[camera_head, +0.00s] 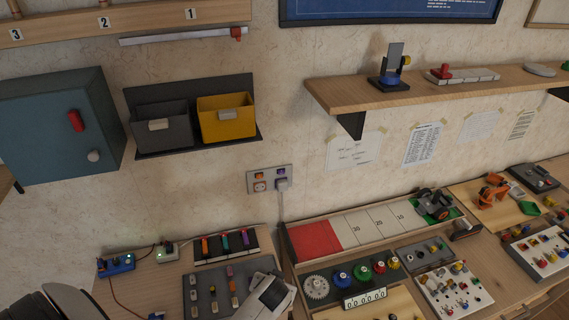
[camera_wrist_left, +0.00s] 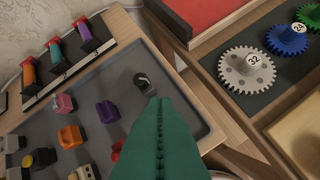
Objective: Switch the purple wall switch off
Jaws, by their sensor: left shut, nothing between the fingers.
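The purple wall switch (camera_head: 282,172) is a small rocker at the upper right of a grey plate (camera_head: 251,183) on the wall. Its position, on or off, is too small to tell. An orange switch (camera_head: 259,176) sits to its left. My left gripper (camera_head: 268,294) is below the plate, over the grey tray on the table, well apart from the switch. In the left wrist view its green fingers (camera_wrist_left: 158,105) are shut and empty, near a dark round piece on the tray. The wrist view does not show the switch. My right gripper is not in view.
A plug with a cable (camera_head: 282,186) sits in the socket below the purple switch. A wooden tray with a red field (camera_head: 315,239) stands below the plate. The grey tray (camera_head: 191,299) holds several small pieces. Yellow and grey bins (camera_head: 227,118) hang upper left; a shelf (camera_head: 335,95) juts out upper right.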

